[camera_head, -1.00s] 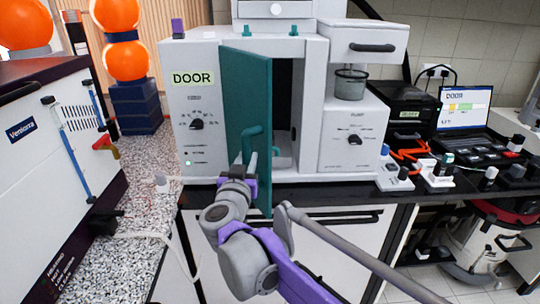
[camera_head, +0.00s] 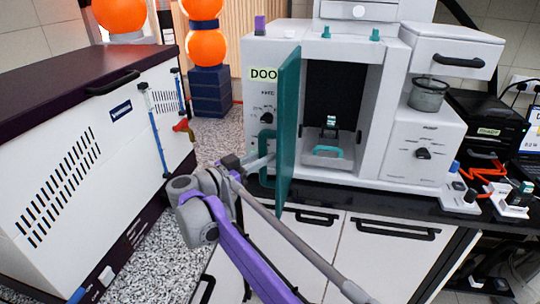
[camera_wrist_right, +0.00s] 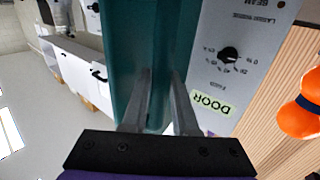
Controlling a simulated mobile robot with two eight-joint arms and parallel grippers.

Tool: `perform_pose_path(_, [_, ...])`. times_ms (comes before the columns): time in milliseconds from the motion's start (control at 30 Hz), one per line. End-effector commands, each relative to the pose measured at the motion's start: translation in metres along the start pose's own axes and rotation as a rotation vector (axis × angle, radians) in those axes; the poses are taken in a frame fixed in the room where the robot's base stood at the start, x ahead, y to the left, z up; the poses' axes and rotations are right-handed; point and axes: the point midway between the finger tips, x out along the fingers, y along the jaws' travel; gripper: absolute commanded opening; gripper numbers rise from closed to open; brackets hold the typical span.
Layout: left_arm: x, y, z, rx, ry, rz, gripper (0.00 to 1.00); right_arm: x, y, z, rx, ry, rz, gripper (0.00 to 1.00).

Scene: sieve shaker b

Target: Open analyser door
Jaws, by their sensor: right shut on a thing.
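The analyser (camera_head: 385,85) is a white cabinet on the black bench. Its teal door (camera_head: 288,130) stands swung out wide, showing the dark chamber (camera_head: 335,95) with a tray and a small teal handle (camera_head: 328,151) inside. My right gripper (camera_head: 262,162) is at the teal door handle (camera_head: 266,145) on the door's outer face and is shut on it. In the right wrist view the fingers (camera_wrist_right: 160,100) lie against the teal door (camera_wrist_right: 135,50), beside the panel marked DOOR; the grip itself is partly hidden. My left gripper is not in view.
A white and dark machine (camera_head: 90,150) with blue pipes and a red-yellow valve (camera_head: 182,126) stands left. White cupboards (camera_head: 370,245) are below the bench. Speckled floor (camera_head: 185,228) lies between them.

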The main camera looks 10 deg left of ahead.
Motion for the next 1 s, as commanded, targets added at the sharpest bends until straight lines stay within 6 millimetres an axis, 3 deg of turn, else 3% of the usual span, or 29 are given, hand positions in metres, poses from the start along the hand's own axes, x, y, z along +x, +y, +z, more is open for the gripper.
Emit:
perform_pose_path(533, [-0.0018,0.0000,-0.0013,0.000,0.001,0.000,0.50,-0.0002,-0.0039,-0.0019,0.000,0.005,-0.001,0.00])
perform_pose_path(567, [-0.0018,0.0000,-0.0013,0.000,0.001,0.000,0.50,-0.0002,-0.0039,-0.0019,0.000,0.004,-0.001,0.33])
perform_pose_path(700, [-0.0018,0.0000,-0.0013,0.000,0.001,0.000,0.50,-0.0004,-0.0038,-0.0014,0.000,0.003,-0.001,0.57])
perform_pose_path(1000, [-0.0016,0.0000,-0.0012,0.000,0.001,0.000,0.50,-0.0017,-0.0039,-0.0007,0.000,0.002,-0.001,0.57])
